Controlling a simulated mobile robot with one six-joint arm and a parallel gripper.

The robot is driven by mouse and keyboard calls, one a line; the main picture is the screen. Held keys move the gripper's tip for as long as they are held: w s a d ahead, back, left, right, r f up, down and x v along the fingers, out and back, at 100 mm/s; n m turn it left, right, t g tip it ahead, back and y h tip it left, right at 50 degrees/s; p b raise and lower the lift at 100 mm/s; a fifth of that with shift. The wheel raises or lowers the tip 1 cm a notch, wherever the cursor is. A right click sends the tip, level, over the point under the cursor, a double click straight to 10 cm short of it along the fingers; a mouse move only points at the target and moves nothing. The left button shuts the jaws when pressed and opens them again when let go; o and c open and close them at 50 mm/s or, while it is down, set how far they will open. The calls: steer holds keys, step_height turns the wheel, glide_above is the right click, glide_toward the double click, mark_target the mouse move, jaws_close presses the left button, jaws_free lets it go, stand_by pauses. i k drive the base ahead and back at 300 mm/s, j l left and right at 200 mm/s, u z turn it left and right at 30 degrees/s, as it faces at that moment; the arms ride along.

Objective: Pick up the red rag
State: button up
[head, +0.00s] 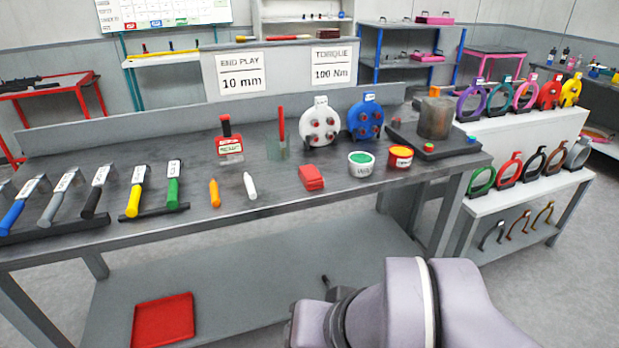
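The red rag (311,177) looks like a small folded red block. It lies flat on the grey workbench (270,203), near the middle of the bench top and close to its front edge. Nothing covers it. My arm shows at the lower right, in front of the bench and below the level of the rag in the picture. My gripper's fingers cannot be made out, and nothing of mine touches the rag.
A white-and-green tin (362,164) and a red-and-orange tin (400,158) stand right of the rag. A white marker (250,186) and an orange marker (214,193) lie left. Coloured-handled tools (133,200) fill the bench's left. A red tray (163,319) sits on the lower shelf.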

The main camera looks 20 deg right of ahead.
mark_target(310, 176)
steer(key=z, duration=4.3)
steer(key=u, duration=3.95)
steer(key=i+j+z, duration=0.1)
steer(key=i, duration=0.4)
steer(key=i+j, duration=0.15)
steer(key=i, duration=0.35)
steer(key=i+j+z, duration=0.15)
steer(key=i, duration=0.35)
